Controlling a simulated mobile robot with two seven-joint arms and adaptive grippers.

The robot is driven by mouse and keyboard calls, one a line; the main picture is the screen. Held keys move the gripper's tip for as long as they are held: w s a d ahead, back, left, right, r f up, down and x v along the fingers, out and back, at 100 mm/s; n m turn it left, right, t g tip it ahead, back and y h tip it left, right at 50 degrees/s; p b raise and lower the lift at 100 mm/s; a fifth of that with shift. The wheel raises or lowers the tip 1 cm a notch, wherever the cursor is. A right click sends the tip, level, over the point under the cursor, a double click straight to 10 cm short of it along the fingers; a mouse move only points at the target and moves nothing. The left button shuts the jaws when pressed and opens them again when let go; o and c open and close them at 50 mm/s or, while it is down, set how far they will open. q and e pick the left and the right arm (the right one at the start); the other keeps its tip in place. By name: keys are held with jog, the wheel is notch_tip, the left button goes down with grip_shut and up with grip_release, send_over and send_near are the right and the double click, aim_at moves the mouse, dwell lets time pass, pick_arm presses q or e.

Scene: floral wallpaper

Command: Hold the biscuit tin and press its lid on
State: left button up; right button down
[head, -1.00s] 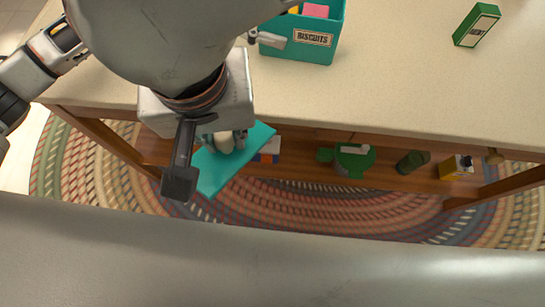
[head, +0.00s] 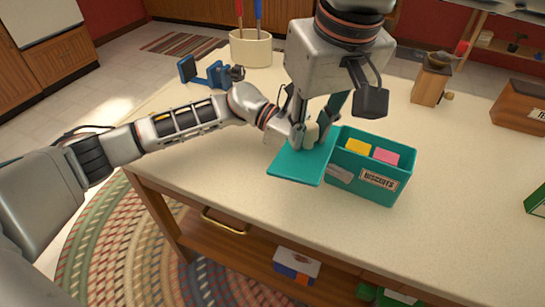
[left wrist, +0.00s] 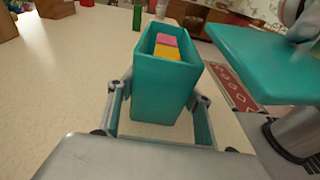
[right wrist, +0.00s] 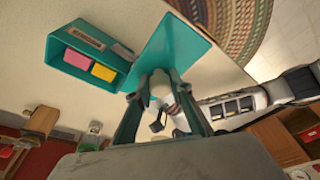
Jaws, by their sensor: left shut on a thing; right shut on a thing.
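The teal biscuit tin (head: 362,183) stands open on the table with a yellow and a pink block inside. It also shows in the left wrist view (left wrist: 160,100). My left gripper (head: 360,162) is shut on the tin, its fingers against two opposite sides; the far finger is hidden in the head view. The flat teal lid (head: 300,165) is just left of the tin, off it and above the table. My right gripper (head: 311,132) is shut on the lid's pale knob. The lid also shows in the right wrist view (right wrist: 170,50).
A cream crock (head: 250,48) with utensils and a blue clamp-like object (head: 212,73) stand at the back left. A wooden grinder (head: 432,80) and a brown box (head: 520,103) are at the back right. A green box (head: 537,200) is at the right edge. Tabletop before the tin is clear.

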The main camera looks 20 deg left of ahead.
jog(key=w+d+r+n+g+y, duration=0.1)
jog(key=w+d+r+n+g, duration=0.2)
jog(key=w+d+n, duration=0.6)
jog(key=d+n+g, duration=0.1)
jog(key=n, duration=0.6)
jog(key=shift+w+d+r+n+g, duration=0.15)
jog(key=shift+d+r+n+g, duration=0.2)
jog(key=shift+r+n+g, duration=0.05)
send_near(367, 166)
jog(key=shift+w+a+f+y, duration=0.3)
jog(key=shift+w+a+f, duration=0.4)
jog(key=shift+a+f, duration=0.3)
jog(key=shift+f, duration=0.6)
dwell(1.5)
